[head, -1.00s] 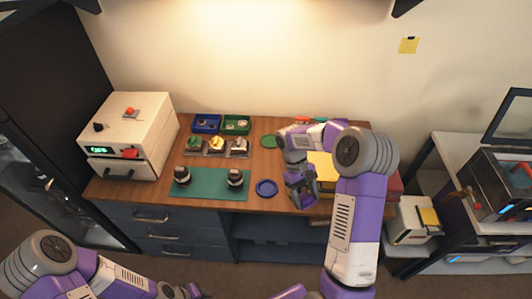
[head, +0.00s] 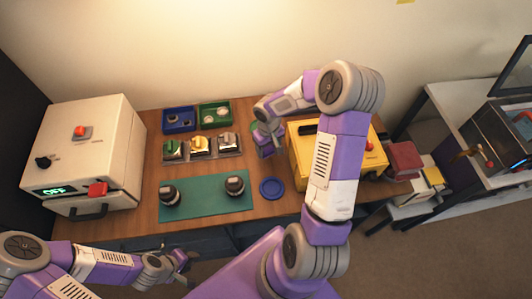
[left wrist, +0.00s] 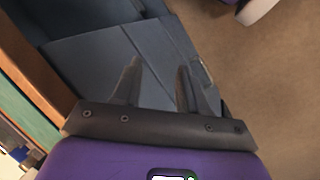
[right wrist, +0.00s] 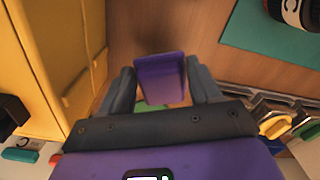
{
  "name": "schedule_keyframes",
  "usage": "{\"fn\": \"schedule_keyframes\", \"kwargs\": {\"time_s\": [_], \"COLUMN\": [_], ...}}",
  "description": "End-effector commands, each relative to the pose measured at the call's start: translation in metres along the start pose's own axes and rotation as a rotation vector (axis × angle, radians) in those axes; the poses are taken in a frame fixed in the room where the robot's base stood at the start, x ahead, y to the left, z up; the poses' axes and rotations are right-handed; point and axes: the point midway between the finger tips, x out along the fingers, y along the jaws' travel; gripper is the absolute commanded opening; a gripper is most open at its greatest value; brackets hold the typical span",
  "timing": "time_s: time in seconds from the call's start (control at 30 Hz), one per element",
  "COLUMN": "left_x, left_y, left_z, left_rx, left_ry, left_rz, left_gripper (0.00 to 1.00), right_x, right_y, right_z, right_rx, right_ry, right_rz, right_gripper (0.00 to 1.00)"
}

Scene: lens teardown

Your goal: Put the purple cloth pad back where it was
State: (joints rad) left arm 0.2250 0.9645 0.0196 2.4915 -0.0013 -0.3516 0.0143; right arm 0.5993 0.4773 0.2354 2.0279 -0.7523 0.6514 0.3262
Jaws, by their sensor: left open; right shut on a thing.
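The purple cloth pad (right wrist: 160,75) is in the right wrist view, between the fingertips of my right gripper (right wrist: 162,88), which is shut on it. A green round piece (right wrist: 178,103) shows just behind the pad there. In the head view, my right gripper (head: 267,150) is over the table, left of the yellow case and beside the green round piece (head: 254,127), which it partly covers. The pad cannot be made out clearly there. My left gripper (head: 182,262) is open and empty, in front of the table; its fingers show in the left wrist view (left wrist: 158,78).
A blue round dish (head: 272,188) lies right of the green mat (head: 205,208), which bears two dark cylindrical parts. The yellow case (head: 300,155) stands to the right. Blue (head: 178,112) and green (head: 230,107) bins are at the back. A white oven-like box (head: 85,140) stands left.

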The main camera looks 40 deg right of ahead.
Motion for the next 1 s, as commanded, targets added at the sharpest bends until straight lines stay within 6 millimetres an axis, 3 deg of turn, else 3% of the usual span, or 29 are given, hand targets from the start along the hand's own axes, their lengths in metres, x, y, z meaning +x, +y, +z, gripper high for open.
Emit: {"fn": "schedule_keyframes", "kwargs": {"time_s": [0.4, 0.6, 0.63, 0.77, 1.0], "left_x": [0.008, 0.007, 0.007, 0.007, 0.007], "left_y": [-0.003, -0.003, -0.003, -0.003, -0.003], "left_z": [-0.001, -0.001, -0.001, -0.001, -0.001], "left_rx": [0.0, 0.0, 0.0, 0.0, 0.0], "left_ry": [0.001, 0.001, 0.001, 0.001, 0.001], "left_rz": [0.0, 0.0, 0.0, 0.0, 0.0], "left_gripper": [0.43, 0.43, 0.43, 0.43, 0.43], "right_x": [0.045, 0.046, 0.046, 0.046, 0.045], "right_y": [0.0, 0.0, 0.0, 0.0, 0.0], "right_z": [0.0, -0.001, -0.001, -0.001, -0.001], "right_rx": [-0.002, -0.001, -0.001, -0.001, -0.001], "right_ry": [-0.001, 0.001, 0.0, 0.0, 0.0], "right_rz": [0.0, 0.001, 0.001, 0.001, 0.001], "right_gripper": [0.38, 0.34, 0.67, 0.87, 0.88]}}
